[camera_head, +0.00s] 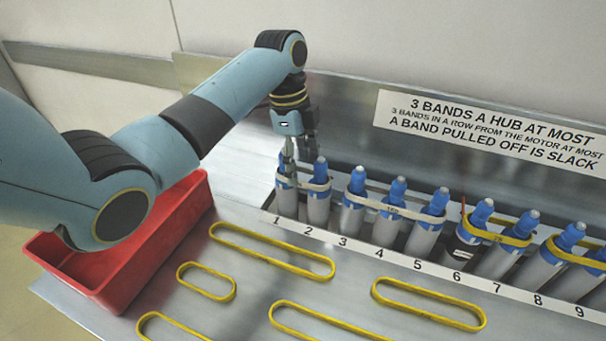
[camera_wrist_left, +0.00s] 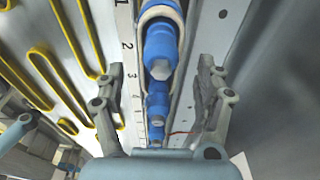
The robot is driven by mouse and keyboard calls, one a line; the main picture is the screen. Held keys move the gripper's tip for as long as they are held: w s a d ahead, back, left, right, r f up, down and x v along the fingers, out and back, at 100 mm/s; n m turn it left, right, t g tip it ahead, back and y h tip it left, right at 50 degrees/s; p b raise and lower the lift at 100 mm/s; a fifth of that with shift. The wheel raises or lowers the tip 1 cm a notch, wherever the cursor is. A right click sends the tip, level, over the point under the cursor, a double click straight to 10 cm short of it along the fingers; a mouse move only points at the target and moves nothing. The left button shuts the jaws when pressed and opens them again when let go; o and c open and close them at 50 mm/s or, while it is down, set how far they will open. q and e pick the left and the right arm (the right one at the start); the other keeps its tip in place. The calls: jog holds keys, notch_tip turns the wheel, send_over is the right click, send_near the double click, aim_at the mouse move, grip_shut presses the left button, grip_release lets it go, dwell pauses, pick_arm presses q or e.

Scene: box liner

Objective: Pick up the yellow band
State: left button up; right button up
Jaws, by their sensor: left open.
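Several yellow bands lie loose on the metal table: a long one (camera_head: 275,241) near the front of hubs 1 to 3, a short one (camera_head: 234,291), one at the right (camera_head: 430,293), and others cut off by the lower edge. More yellow bands are around hubs at 6 to 9, one of them here (camera_head: 520,240). A cream band (camera_head: 318,186) goes around hubs 1 and 2. My left gripper (camera_head: 303,158) points down over these two hubs. In the wrist view its open fingers (camera_wrist_left: 155,82) stand apart on both sides of the hub row, empty.
The blue-topped hubs (camera_head: 355,205) stand in a row behind a numbered strip (camera_head: 400,258). A metal wall with a sign (camera_head: 490,130) rises behind them. A red bin (camera_head: 165,245) stands at the left. Bare table shows between the loose bands.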

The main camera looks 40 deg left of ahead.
pick_arm(q)
jog(key=shift+f, duration=0.85)
jog(key=c, duration=1)
